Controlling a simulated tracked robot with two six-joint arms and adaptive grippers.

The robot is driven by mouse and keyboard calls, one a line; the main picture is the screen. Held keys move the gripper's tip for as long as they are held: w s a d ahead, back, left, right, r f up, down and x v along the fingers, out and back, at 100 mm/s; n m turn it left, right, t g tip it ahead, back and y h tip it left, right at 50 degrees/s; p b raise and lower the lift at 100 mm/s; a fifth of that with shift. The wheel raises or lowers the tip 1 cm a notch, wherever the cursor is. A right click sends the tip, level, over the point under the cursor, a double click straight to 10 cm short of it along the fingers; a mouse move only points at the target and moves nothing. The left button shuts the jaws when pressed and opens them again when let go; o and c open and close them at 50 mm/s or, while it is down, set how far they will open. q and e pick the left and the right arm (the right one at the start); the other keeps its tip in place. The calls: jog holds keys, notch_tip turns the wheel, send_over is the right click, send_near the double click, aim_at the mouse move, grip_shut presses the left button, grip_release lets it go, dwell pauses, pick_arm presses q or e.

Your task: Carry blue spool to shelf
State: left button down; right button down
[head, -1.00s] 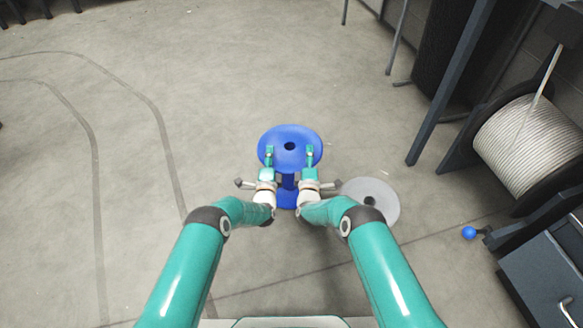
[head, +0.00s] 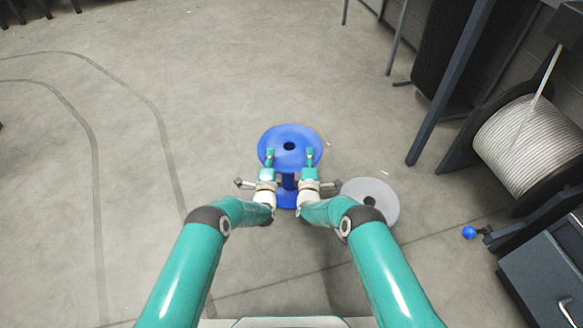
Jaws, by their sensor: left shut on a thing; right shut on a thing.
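The blue spool (head: 290,135) is upright in the middle of the head view, its wide upper flange with a dark centre hole facing me. Its core and lower flange show between my two grippers. My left gripper (head: 269,158) is shut on the spool's upper flange at its near left side. My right gripper (head: 310,158) is shut on the same flange at its near right side. I cannot tell whether the lower flange touches the floor. No shelf can be clearly made out.
A large cable reel (head: 525,140) on a dark stand, a blue ball knob (head: 469,232) and a dark cabinet (head: 550,270) are on the right. The floor (head: 200,90) ahead and left is clear.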

pick_arm(q)
jog(key=shift+r, duration=0.1)
pick_arm(e)
jog(key=shift+r, duration=0.1)
